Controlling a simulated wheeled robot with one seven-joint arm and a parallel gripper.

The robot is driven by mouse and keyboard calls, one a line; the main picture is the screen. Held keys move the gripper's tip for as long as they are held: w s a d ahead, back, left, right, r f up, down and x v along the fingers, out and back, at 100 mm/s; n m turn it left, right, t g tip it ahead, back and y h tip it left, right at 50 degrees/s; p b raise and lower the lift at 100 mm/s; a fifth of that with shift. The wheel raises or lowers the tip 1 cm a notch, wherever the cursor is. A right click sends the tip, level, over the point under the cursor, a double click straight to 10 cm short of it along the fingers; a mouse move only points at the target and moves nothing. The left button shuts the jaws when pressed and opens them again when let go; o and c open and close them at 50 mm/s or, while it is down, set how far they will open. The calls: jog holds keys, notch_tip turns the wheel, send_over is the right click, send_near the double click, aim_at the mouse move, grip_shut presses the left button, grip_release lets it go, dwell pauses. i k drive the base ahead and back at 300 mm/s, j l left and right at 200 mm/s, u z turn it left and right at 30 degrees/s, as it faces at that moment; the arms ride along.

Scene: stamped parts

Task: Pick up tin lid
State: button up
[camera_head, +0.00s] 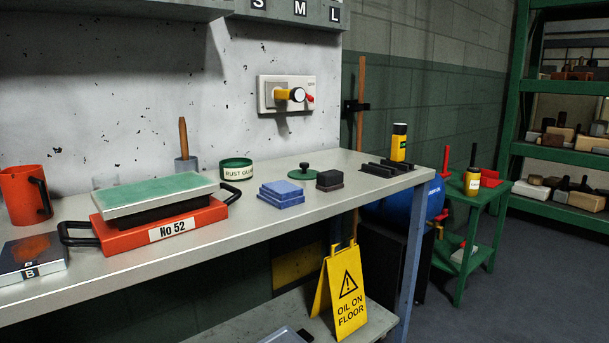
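The tin lid (301,174) is a small dark green disc with a raised knob on top. It lies flat on the grey bench top (355,207), apart from the things around it. The tin's top appears open. My gripper is not in view.
Stacked blue blocks (281,194) lie in front of the lid, and a dark block (330,181) is close to its right. A red "No 52" box (160,228) with black handles stands left. A slotted black rack (387,168) and yellow bottle (399,143) stand right.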

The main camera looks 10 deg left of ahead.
aim_at(303, 173)
jog(key=i+l+u, duration=0.1)
jog(key=i+u, duration=0.15)
jog(key=u, duration=0.15)
jog(key=i+l+u, duration=0.2)
jog(key=u, duration=0.15)
jog(key=i, duration=0.05)
